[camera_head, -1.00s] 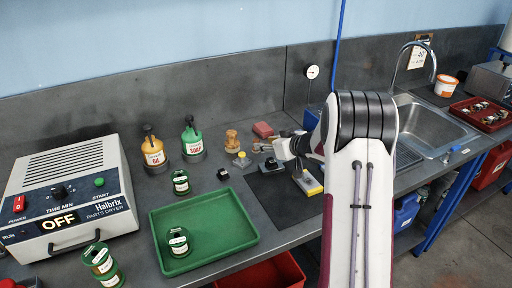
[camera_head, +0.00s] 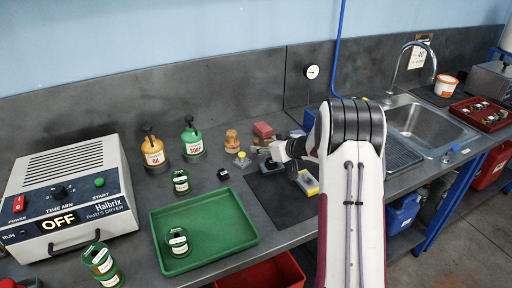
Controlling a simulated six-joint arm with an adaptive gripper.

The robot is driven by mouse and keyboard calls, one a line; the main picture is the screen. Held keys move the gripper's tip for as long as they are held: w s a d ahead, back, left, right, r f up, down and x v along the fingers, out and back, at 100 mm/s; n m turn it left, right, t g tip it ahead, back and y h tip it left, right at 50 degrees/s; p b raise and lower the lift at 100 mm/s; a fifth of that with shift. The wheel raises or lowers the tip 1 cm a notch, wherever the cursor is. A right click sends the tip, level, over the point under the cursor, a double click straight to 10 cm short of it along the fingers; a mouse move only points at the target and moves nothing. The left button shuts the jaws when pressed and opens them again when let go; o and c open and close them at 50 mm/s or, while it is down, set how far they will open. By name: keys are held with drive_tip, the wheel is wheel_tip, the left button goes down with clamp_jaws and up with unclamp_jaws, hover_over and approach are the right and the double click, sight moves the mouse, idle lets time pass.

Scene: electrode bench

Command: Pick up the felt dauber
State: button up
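I cannot tell for sure which small piece is the felt dauber. A small yellow-and-grey piece (camera_head: 241,160) stands on the bench just left of my gripper (camera_head: 268,162). A brown, rounded wooden-looking piece (camera_head: 231,141) stands behind it. A small black piece with a pale face (camera_head: 222,173) lies further left and nearer. My gripper is low over the back left part of the dark mat (camera_head: 289,208), with its fingers pointing left. The fingers are small and dark here, so I cannot make out their opening or whether anything is between them.
A yellow-and-grey block (camera_head: 308,183) lies on the mat below my arm. A reddish block (camera_head: 263,130) is behind my gripper. A green tray (camera_head: 225,229) holding a green tin (camera_head: 177,242) is at front left. Soap (camera_head: 192,139) and oil (camera_head: 153,152) bottles stand behind it.

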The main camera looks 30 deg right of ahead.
sight(257, 144)
drive_tip(key=shift+w, duration=0.15)
drive_tip(key=shift+x, duration=1.55)
drive_tip(key=shift+w+f, duration=0.3)
drive_tip(key=shift+w, duration=0.65)
clamp_jaws()
